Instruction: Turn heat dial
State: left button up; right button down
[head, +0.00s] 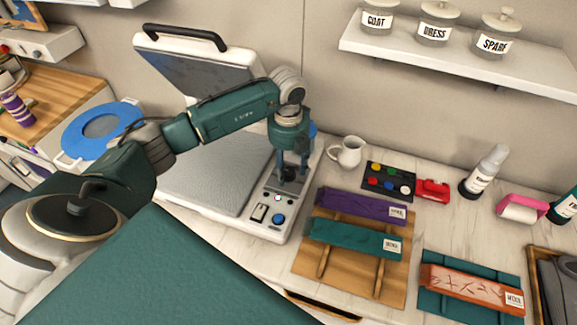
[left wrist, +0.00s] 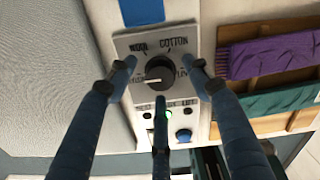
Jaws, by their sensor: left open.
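The heat dial (left wrist: 160,73) is a black round knob with a white pointer line, on a grey panel with printed labels including "COTTON". Its pointer faces left in the left wrist view. In the head view the dial (head: 289,174) is partly hidden by my fingers. My left gripper (left wrist: 163,76) is open, with its fingers spread around the dial; whether any finger touches it I cannot tell. In the head view my left gripper (head: 291,162) points down over the press's control strip. My right gripper is not in view.
The white press (head: 185,235) has its lid (head: 200,70) raised behind my arm. A blue button (head: 278,219) sits below the dial. A shelf (head: 440,60) holds jars.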

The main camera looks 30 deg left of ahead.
pick_arm(q)
jog(key=c, duration=1.2)
jog(key=shift+o, duration=0.2)
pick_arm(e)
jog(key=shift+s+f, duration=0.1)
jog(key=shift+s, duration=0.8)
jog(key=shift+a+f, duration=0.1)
